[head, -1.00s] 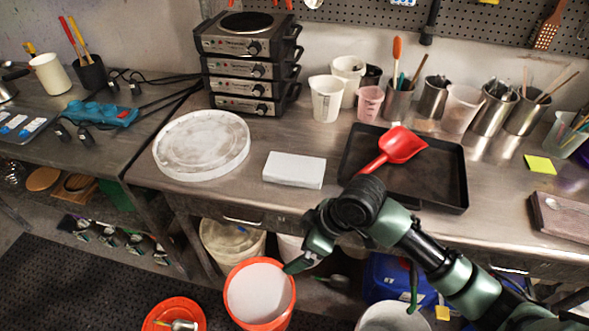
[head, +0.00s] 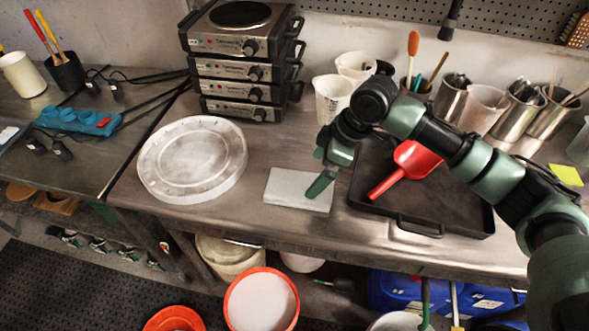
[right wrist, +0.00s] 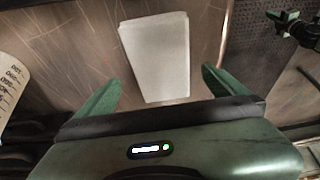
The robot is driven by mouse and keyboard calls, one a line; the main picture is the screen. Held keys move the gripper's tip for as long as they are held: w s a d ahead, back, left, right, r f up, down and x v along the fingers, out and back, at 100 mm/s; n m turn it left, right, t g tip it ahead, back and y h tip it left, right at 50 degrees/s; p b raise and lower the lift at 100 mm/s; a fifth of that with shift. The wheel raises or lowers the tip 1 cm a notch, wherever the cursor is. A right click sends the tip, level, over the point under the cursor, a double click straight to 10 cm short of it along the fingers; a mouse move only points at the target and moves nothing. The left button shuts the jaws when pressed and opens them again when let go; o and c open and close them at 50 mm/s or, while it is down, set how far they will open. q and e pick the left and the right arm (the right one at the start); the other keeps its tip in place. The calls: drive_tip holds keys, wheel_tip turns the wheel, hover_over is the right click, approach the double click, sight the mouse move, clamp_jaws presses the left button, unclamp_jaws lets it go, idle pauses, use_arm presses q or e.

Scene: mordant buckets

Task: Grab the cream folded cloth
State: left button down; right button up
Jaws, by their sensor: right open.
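The cream folded cloth (head: 290,190) lies flat on the metal bench, a pale rectangular block between the round white lid and the black tray. In the right wrist view the cloth (right wrist: 156,58) lies ahead of the fingertips, in line with the gap between them. My right gripper (head: 322,180) is over the right end of the cloth in the head view, its finger covering part of that end. In the right wrist view the right gripper (right wrist: 158,88) is open, with its two green fingers apart and nothing between them. My left gripper is not in view.
A round white lid (head: 165,185) lies left of the cloth. A black tray (head: 463,215) with a red scoop (head: 408,168) is to the right. Stacked hot plates (head: 238,68) and a white measuring beaker (head: 331,100) stand behind. Orange-rimmed buckets stand below the bench front.

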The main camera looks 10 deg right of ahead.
sight(301, 185)
drive_tip(key=shift+w, duration=0.4)
drive_tip(key=shift+w+a+f, duration=0.1)
drive_tip(key=shift+f, duration=0.2)
drive_tip(key=a+f+p, duration=0.2)
drive_tip(key=f, duration=0.1)
drive_tip(key=shift+s+a, duration=0.1)
drive_tip(key=shift+s, duration=0.1)
drive_tip(key=x, duration=0.2)
drive_tip(key=shift+w+f, duration=0.15)
drive_tip(key=shift+f, duration=0.15)
drive_tip(key=shift+a+f, duration=0.1)
drive_tip(key=shift+f, duration=0.15)
drive_tip(key=c, duration=1.1)
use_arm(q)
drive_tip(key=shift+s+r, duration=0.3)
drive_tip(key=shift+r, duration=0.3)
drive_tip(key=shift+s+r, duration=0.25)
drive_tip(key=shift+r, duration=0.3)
use_arm(e)
drive_tip(key=shift+c, duration=0.2)
